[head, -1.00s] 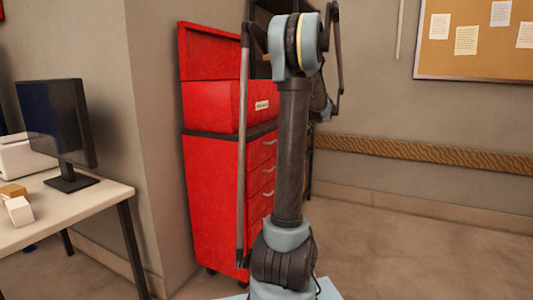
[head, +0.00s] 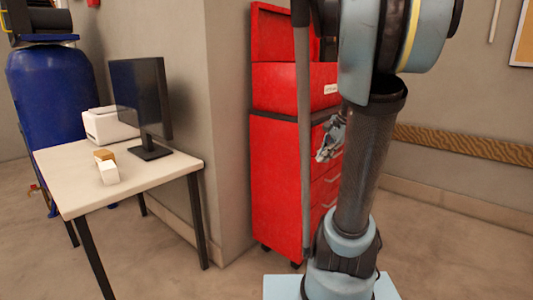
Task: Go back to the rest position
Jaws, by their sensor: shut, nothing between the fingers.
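My gripper (head: 322,156) shows small and grey, partly hidden behind my own arm. It appears in front of the red tool cabinet in the picture, with its fingers pointing down and to the left. It is shut and holds nothing. My arm rises upright from its base at the right and bends at the top edge of the head view.
A red tool cabinet (head: 275,190) stands against the wall behind my arm. A white table (head: 120,190) at the left bears a monitor (head: 140,100), a white printer-like box (head: 108,126) and small boxes (head: 108,172). A blue barrel (head: 55,95) stands behind it. Floor between is clear.

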